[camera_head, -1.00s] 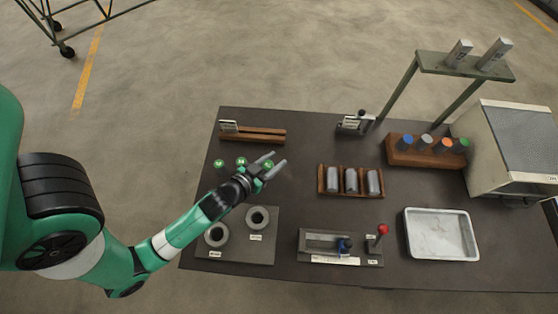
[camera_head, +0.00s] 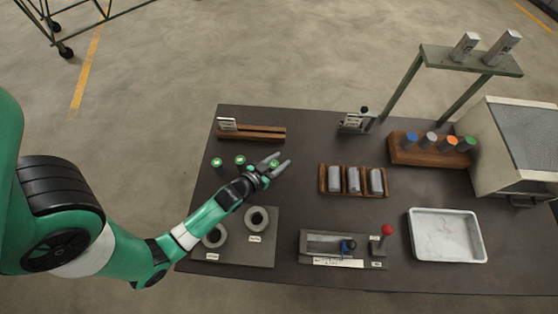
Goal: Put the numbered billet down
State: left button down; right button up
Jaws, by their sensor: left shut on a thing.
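My left gripper (camera_head: 281,159) is over the left-middle of the dark table, its fingers pointing up and to the right. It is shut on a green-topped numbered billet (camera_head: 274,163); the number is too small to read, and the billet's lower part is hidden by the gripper. Two other green-topped billets (camera_head: 217,162) (camera_head: 240,160) stand to its left, apart from the gripper. I cannot tell whether the held billet touches the table. My right gripper is not in view.
A wooden rack (camera_head: 322,190) with grey billets is right of the gripper. A slotted wooden block (camera_head: 265,132) lies behind it, a plate with two rings (camera_head: 232,257) in front. A lever fixture (camera_head: 318,257), white tray (camera_head: 447,259), colour-ended billet rack (camera_head: 431,158) and furnace (camera_head: 510,140) are farther right.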

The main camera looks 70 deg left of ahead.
pick_arm(q)
jog(key=shift+c, duration=2.2)
grip_release()
jog(key=shift+f, duration=0.1)
jog(key=shift+s+d+r, duration=0.1)
jog(key=shift+s+r, duration=0.1)
jog(key=v, duration=1.1)
jog(key=shift+s+r+p, duration=0.2)
jog(key=shift+s+p, duration=0.05)
jog(key=shift+p, duration=0.1)
jog(key=shift+d, duration=0.15)
